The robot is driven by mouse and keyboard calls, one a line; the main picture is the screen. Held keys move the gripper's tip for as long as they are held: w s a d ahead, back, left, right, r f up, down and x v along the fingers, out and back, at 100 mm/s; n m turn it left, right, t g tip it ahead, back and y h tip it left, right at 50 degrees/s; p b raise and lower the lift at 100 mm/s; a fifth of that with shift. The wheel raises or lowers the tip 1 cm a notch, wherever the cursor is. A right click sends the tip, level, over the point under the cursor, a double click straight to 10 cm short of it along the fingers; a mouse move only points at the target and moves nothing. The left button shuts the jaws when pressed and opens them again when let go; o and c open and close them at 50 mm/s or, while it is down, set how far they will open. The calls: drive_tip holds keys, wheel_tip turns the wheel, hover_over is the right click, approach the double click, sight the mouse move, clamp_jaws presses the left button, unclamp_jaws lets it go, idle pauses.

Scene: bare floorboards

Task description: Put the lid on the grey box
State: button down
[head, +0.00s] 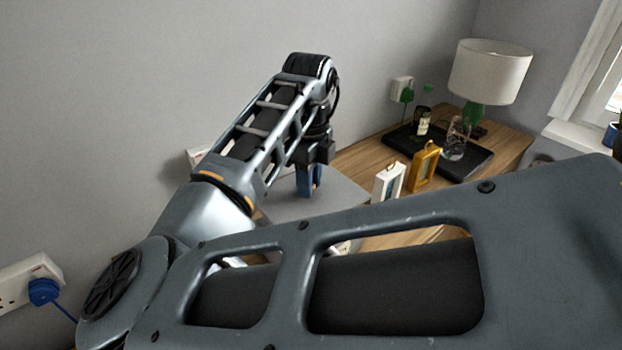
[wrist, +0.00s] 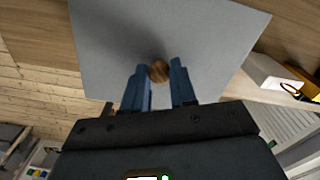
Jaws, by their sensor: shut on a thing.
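The lid (wrist: 205,45) is a flat grey panel with a round wooden knob (wrist: 158,71) in the wrist view. My gripper (wrist: 160,72) has its two blue fingers on either side of the knob and is shut on it. In the head view my gripper (head: 309,188) points down at the lid (head: 340,188), over the left end of the wooden table. I cannot make out the grey box apart from the lid. My arm hides much of that area, so I cannot tell whether the lid rests on anything.
A black tray (head: 480,163) holds a bottle (head: 423,122) and a glass (head: 456,138). A lamp (head: 489,72) stands behind. The wall is at the left.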

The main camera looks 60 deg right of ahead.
sight(310, 201)
drive_tip(key=shift+f+b, duration=2.05)
drive_tip(key=shift+f, duration=0.85)
drive_tip(key=shift+f, duration=0.4)
drive_tip(key=c, duration=0.8)
unclamp_jaws()
drive_tip(key=shift+o, duration=0.2)
drive_tip(key=o, duration=0.4)
